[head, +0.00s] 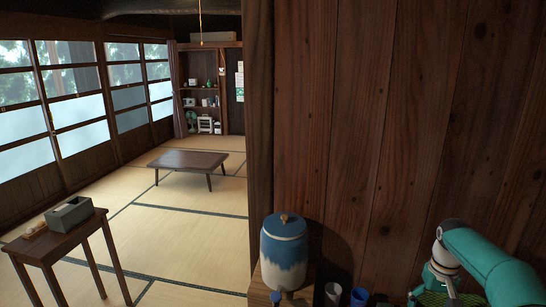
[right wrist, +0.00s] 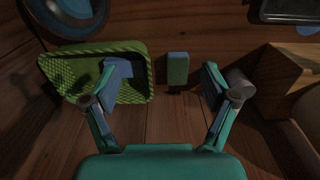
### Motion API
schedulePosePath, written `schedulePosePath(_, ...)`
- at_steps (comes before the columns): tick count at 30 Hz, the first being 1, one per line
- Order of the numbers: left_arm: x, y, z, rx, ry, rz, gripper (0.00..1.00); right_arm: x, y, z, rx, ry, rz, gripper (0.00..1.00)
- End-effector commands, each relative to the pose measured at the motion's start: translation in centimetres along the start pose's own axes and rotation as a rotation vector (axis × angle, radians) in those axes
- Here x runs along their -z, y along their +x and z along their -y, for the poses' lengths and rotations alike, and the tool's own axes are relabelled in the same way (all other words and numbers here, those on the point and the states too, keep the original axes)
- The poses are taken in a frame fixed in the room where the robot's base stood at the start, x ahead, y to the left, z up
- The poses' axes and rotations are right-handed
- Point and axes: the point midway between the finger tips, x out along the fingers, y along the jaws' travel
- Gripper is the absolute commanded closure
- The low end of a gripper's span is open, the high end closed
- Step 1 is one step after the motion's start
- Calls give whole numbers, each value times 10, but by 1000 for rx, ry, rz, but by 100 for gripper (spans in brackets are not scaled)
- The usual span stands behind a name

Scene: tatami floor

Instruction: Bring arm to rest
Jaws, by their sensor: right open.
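My right arm comes in at the lower right of the head view, teal with a white joint, bent downward beside the wooden wall. Its lower end is partly cut off by the frame edge. In the right wrist view my right gripper (right wrist: 163,78) is open and its two fingers are wide apart. Nothing is held between them. A small green and blue block, perhaps a sponge (right wrist: 178,70), lies beyond the fingertips on the wooden surface. The left finger overlaps a green ridged basket (right wrist: 60,72) in the picture. My left gripper is not seen.
The wrist view also shows a round blue-centred dish (right wrist: 72,8), a wooden box (right wrist: 283,75) and a grey cylinder (right wrist: 239,84). In the head view a blue and white lidded jar (head: 284,250), a pale cup (head: 333,293) and a blue cup (head: 359,296) stand near the wall (head: 400,130).

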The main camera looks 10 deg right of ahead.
Motion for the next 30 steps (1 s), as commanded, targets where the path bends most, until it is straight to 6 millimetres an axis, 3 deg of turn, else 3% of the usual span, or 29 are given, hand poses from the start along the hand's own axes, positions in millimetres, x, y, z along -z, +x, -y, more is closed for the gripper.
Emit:
schedulePosePath(1,0,-2,-1,0,0,-1,60,2,1,16,5,-28,5,14)
schedulePosePath(8,1,-3,-1,0,0,-2,60,-24,37,51,24,-100,121,14)
schedulePosePath(17,0,-5,-2,0,0,-1,60,-82,107,113,87,-214,261,14)
schedulePosePath(20,0,-6,-2,0,0,-1,60,-116,140,144,127,-259,303,14)
schedulePosePath(23,0,-7,-3,0,0,-1,60,-167,176,179,182,-297,340,14)
schedulePosePath(27,0,-9,-3,0,0,-1,60,-247,214,217,257,-310,363,14)
schedulePosePath(30,0,-9,-3,0,0,-1,60,-304,229,234,299,-290,357,14)
